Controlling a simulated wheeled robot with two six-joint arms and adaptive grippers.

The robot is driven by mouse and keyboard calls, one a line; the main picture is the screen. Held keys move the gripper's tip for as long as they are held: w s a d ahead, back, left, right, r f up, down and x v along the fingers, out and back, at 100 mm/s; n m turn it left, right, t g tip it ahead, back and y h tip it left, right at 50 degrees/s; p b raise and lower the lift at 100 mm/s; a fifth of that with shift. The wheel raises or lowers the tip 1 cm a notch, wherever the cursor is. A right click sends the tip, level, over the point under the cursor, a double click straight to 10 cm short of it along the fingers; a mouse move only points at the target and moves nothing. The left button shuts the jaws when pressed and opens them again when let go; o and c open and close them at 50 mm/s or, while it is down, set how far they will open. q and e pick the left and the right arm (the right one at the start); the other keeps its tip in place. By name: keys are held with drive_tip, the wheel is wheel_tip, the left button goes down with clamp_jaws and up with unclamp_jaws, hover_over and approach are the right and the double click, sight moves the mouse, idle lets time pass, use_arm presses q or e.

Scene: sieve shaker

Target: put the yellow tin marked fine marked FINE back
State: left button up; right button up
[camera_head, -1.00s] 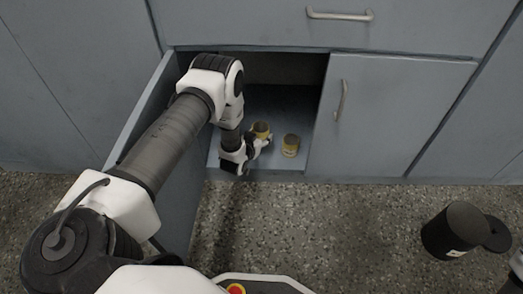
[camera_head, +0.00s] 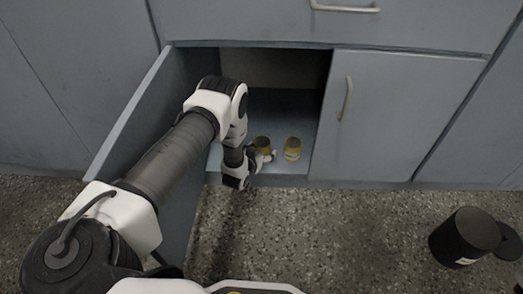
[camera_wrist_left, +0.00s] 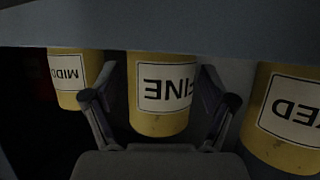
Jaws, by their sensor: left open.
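The yellow tin with the FINE label (camera_wrist_left: 165,95) stands in the middle of the left wrist view, its label upside down there. My left gripper (camera_wrist_left: 162,112) is open, one finger on each side of this tin, with small gaps beside it. In the head view the gripper (camera_head: 266,156) is low in the open cabinet, in front of the yellow tin (camera_head: 263,143) that seems to be the FINE one. The tin appears upright at the cabinet floor; its base is partly hidden by the gripper. My right gripper is not in view.
A second yellow tin (camera_head: 292,149) stands to the right. The wrist view shows neighbours reading MIDD (camera_wrist_left: 72,75) and, partly cut off, XED (camera_wrist_left: 290,110). An open door (camera_head: 135,115) flanks my arm on the left; a closed door (camera_head: 400,120) bounds the right.

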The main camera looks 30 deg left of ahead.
use_arm(q)
drive_tip(key=shift+r, duration=0.1)
drive_tip(key=shift+s+r+p, duration=0.15)
drive_tip(key=shift+r+p, duration=0.05)
drive_tip(key=shift+p, duration=0.15)
drive_tip(key=s+d+r+g+h+p, duration=0.1)
drive_tip(key=s+d+g, duration=0.3)
drive_tip(key=s, duration=0.8)
drive_tip(key=s+d+r+m+g+p, duration=0.1)
drive_tip(key=s+d+r+g+p, duration=0.2)
drive_tip(key=s, duration=0.9)
drive_tip(key=s+d+r+g+h+p, duration=0.1)
drive_tip(key=s+d+g, duration=0.5)
drive_tip(key=s, duration=0.7)
wheel_tip(320, 180, up, 2)
drive_tip(key=shift+d+r+m+h+p, duration=0.3)
drive_tip(key=shift+d+p, duration=0.15)
drive_tip(key=shift+d, duration=0.15)
